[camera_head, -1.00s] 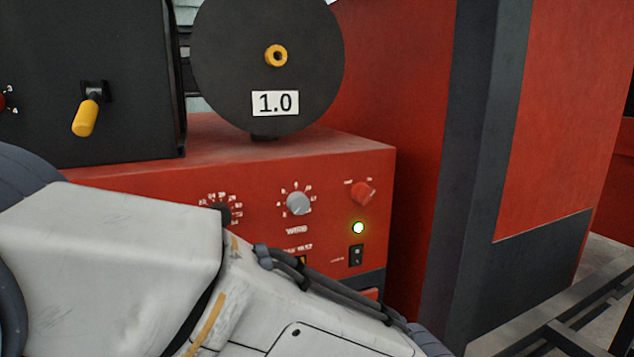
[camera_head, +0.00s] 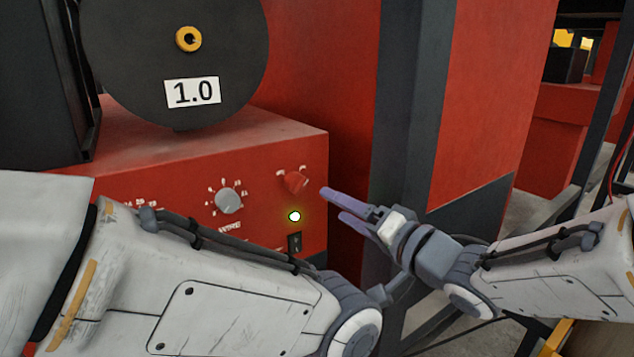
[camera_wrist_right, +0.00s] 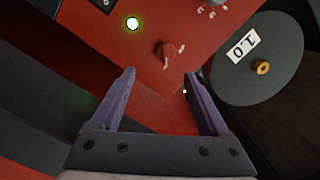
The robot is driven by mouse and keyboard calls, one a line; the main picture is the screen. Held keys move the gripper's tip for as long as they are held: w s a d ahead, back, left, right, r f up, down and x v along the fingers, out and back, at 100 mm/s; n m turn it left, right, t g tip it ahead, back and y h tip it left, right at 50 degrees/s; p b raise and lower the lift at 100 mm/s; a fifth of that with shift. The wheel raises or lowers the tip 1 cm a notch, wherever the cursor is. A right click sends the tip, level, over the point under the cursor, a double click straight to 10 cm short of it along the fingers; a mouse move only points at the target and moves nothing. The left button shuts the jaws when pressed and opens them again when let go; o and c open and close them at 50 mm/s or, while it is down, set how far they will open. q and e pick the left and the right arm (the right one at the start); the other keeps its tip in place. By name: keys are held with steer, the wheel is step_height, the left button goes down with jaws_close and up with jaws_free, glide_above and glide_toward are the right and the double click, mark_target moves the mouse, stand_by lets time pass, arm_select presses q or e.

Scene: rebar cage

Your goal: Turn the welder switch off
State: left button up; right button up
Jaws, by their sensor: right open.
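The welder's red front panel (camera_head: 165,190) holds a red rotary switch (camera_head: 295,181) near its right edge. A lit green lamp (camera_head: 294,216) is below it, with a small black rocker switch (camera_head: 295,243) lower down. My right gripper (camera_head: 332,203) is open and empty, just right of the red switch in the head view. In the right wrist view the red switch (camera_wrist_right: 168,52) is ahead of the two purple fingertips (camera_wrist_right: 158,74), roughly between them and apart from both. Part of the panel is hidden behind my foreground arm. My left gripper is not in view.
A grey dial (camera_head: 228,200) is left of the red switch. A dark wire spool (camera_head: 150,45) marked 1.0 stands on top of the welder. A red and dark grey cabinet (camera_head: 490,100) stands close on the right. Dark metal framing is at far right.

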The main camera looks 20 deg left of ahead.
mark_target(303, 187)
steer(key=p+x, duration=0.1)
steer(key=x, duration=0.2)
steer(key=p+x, duration=0.1)
steer(key=x, duration=0.2)
steer(key=p+x, duration=0.1)
steer(key=x, duration=0.2)
steer(key=shift+s+a+r+p, duration=0.1)
steer(key=shift+a+r+p, duration=0.2)
steer(key=shift+a+r, duration=0.1)
steer(key=shift+w+a, duration=0.3)
steer(key=shift+a, duration=0.05)
steer(key=shift+f, duration=0.1)
jaws_close()
